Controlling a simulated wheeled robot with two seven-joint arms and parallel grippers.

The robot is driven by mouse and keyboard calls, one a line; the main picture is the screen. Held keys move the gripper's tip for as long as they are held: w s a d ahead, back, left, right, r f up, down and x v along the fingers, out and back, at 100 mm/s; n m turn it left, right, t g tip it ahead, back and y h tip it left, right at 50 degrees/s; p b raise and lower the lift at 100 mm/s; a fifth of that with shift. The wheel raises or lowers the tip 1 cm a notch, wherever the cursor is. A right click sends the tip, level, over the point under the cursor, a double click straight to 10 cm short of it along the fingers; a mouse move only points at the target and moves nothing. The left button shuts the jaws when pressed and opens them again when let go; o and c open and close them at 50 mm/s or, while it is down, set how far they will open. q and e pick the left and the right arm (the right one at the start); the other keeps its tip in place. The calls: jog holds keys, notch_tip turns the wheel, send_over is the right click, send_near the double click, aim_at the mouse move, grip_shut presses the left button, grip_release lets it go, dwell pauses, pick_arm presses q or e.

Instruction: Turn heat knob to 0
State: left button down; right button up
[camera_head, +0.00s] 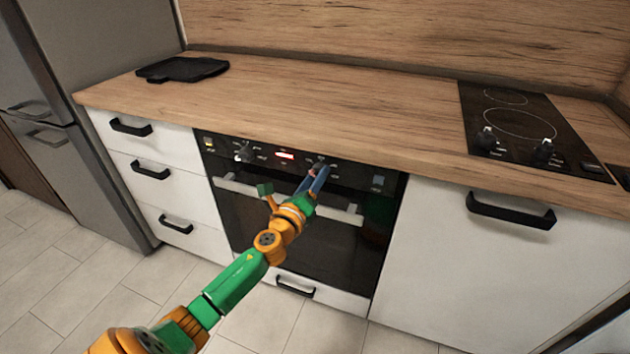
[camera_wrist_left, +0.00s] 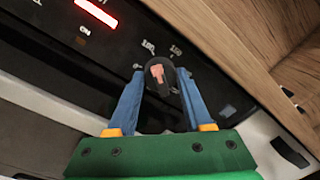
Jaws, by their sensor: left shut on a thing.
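The black heat knob (camera_wrist_left: 161,75) sits on the oven's control panel and carries a salmon-coloured pointer on its face. In the left wrist view white numbers are printed around it. My left gripper (camera_head: 319,170) has reached the panel of the oven (camera_head: 287,220), right of the red display. In the left wrist view its two blue fingers (camera_wrist_left: 157,88) stand on either side of the knob, shut on it. Most of the knob is hidden by the fingers in the head view. My right gripper is not in view.
A second knob (camera_head: 245,152) is left of the red display (camera_head: 285,155). The oven handle (camera_head: 240,188) crosses the door below the panel. The wooden worktop (camera_head: 340,110) overhangs above, with a black tray (camera_head: 182,69) and a hob (camera_head: 520,130) on it.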

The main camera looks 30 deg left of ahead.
pick_arm(q)
jog(key=n, duration=0.6)
jog(key=n+y, duration=0.1)
jog(key=n, duration=0.4)
jog(key=shift+f+n, duration=0.1)
jog(key=shift+n, duration=0.3)
dwell(0.3)
jog(key=shift+c, duration=1.6)
grip_release()
jog(key=v, duration=0.7)
